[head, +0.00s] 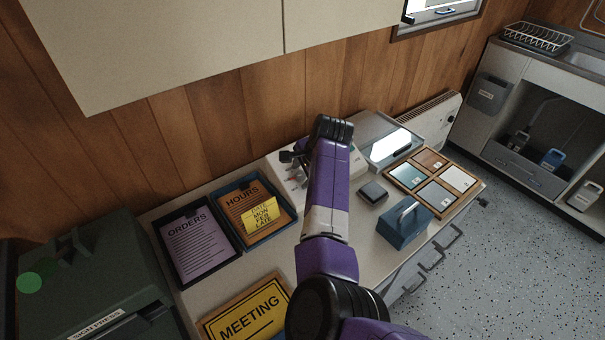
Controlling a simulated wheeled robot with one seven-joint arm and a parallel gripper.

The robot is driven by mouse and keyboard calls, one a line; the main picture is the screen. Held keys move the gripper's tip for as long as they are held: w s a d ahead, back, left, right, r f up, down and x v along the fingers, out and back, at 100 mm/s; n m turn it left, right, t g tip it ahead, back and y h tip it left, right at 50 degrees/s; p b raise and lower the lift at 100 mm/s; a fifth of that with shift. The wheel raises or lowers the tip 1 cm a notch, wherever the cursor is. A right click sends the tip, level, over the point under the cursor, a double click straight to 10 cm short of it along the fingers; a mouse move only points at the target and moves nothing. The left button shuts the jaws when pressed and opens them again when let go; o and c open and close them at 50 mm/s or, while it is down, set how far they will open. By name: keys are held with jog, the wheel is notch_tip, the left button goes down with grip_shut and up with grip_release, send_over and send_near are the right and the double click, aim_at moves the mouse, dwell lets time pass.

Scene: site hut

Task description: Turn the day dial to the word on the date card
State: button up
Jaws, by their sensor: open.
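The yellow date card (261,215) stands against the orange HOURS sheet and reads DATE, MON, FEB, LATE. A pale panel box (282,175) with small red marks stands at the back of the counter, largely hidden behind my raised purple arm. I cannot make out a day dial or its words on it. My gripper (291,157) shows only as a dark part poking out left of my arm, over the pale box. It is open, with nothing seen in it. Whether it touches the box cannot be told.
Trays with the ORDERS sheet (189,242) and HOURS sheet (240,200) lie left; a MEETING sign (248,318) is in front. A blue handled block (404,229), a dark small block (373,192) and a tile tray (446,207) fill the right. The cabinet (190,40) overhangs.

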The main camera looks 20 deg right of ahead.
grip_shut()
jog(key=shift+d+n, duration=0.1)
jog(key=shift+n, duration=0.2)
jog(key=n+p, duration=0.2)
jog(key=n, duration=0.2)
jog(key=shift+s+n+p, duration=0.1)
jog(key=shift+n+p, duration=0.2)
jog(key=shift+p, duration=0.1)
jog(key=n+p, duration=0.1)
jog(key=n, duration=0.3)
jog(key=shift+n, duration=0.4)
jog(key=shift+f, duration=0.1)
